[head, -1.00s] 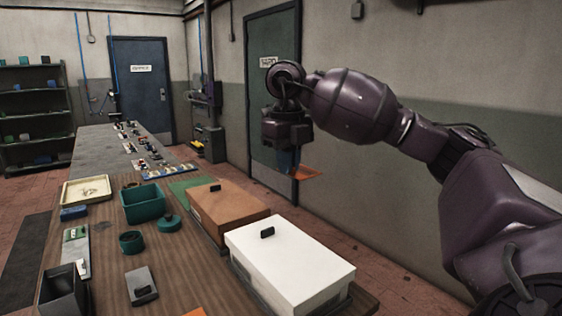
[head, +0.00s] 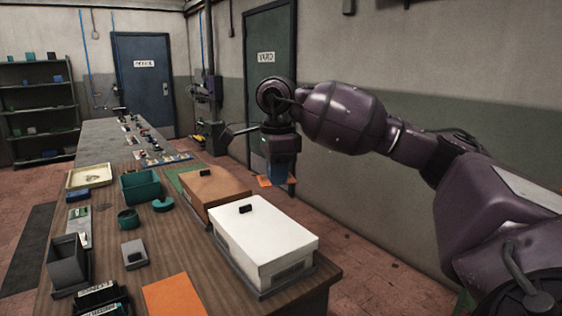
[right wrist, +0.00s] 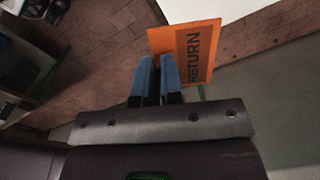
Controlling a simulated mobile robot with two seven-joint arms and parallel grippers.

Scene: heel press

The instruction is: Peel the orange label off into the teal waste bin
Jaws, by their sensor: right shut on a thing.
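My right gripper (head: 279,177) is shut on an orange label (head: 264,182) and holds it in the air beyond the table's right edge, in front of the far wall and door. In the right wrist view the blue fingers (right wrist: 158,70) pinch the label (right wrist: 207,40), which reads "RETURN" in dark print. The teal waste bin (head: 133,197) stands on the table at left of centre, open at the top, well to the left of the gripper. My left gripper is not in view.
A teal cup (head: 128,221) and a curved teal piece (head: 163,204) lie near the bin. A flat orange sheet (head: 172,296) lies at the table's front.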

